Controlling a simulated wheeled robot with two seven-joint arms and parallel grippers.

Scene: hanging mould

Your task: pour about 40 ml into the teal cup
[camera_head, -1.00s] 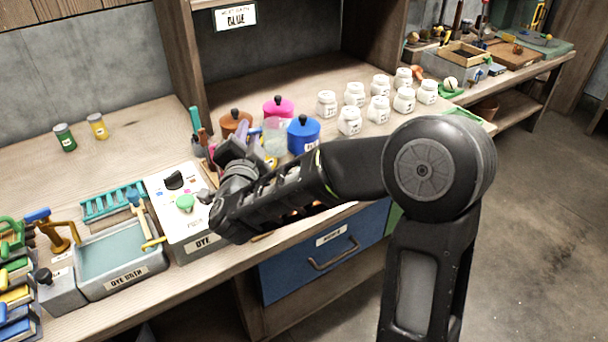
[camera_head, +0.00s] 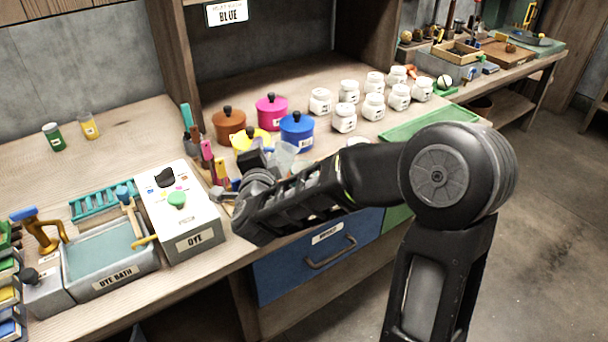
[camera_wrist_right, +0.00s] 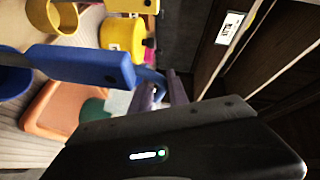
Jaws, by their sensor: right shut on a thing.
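My right gripper (camera_head: 262,164) is over the middle of the bench, in front of the coloured pots. It is shut on a clear, see-through vessel (camera_head: 283,157), which looks tilted; how much liquid is in it I cannot tell. In the right wrist view, a pale see-through patch (camera_wrist_right: 117,102) shows beside the grey-purple fingers (camera_wrist_right: 160,93). A dark green-teal thing (camera_wrist_right: 92,110) lies next to it, partly hidden; I cannot tell whether it is the teal cup. No teal cup shows clearly in the head view. My left gripper is out of view.
Brown (camera_head: 229,125), magenta (camera_head: 272,112), yellow (camera_head: 247,140) and blue (camera_head: 297,133) pots stand close behind the gripper. A tool holder (camera_head: 196,140) and the dye box (camera_head: 190,225) are to the left. Several white jars (camera_head: 344,118) and a green tray (camera_head: 425,122) are to the right.

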